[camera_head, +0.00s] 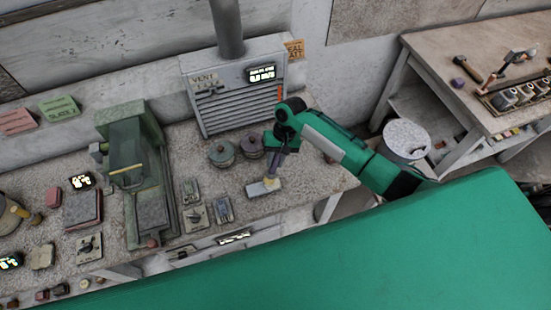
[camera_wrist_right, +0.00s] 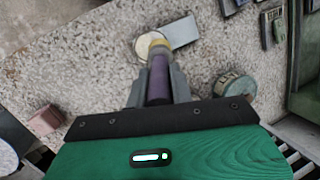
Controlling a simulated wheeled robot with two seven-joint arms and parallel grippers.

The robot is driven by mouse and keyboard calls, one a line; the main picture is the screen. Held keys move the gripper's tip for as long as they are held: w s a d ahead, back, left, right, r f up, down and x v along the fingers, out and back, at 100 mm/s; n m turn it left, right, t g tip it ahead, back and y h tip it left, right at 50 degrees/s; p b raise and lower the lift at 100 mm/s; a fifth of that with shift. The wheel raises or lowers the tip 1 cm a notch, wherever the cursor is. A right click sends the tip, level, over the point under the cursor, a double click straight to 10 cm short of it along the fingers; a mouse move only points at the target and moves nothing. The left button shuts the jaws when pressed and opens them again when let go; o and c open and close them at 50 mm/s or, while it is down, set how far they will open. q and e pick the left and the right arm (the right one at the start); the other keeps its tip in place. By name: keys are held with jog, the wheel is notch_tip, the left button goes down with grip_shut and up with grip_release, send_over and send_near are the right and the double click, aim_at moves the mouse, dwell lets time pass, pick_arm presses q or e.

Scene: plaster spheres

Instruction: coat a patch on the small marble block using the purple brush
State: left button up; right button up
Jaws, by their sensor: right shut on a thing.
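My right gripper (camera_head: 274,152) reaches in from the right and is shut on the purple brush, whose handle (camera_wrist_right: 158,82) points down between the fingers in the wrist view. The brush has a yellow collar (camera_wrist_right: 158,46). Its lower end is at the small pale grey marble block (camera_head: 257,190), which lies flat on the speckled bench. The block also shows in the wrist view (camera_wrist_right: 183,32), beside a round cream shape (camera_wrist_right: 147,47) at the brush's end. I cannot tell whether that shape is bristles or a patch. Contact between brush and block is unclear. My left gripper is not seen.
Two lidded pots, one green (camera_head: 222,153) and one purple (camera_head: 251,145), stand behind the block near the vent box (camera_head: 235,85). Small switch boxes (camera_head: 223,210) and a green machine (camera_head: 135,170) are to the left. The bench right of the block is mostly clear.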

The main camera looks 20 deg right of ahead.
jog(key=shift+f, duration=0.25)
jog(key=shift+d, duration=0.1)
jog(key=shift+d, duration=0.6)
jog(key=shift+a, duration=1.35)
dwell(0.9)
jog(key=shift+d+r, duration=0.65)
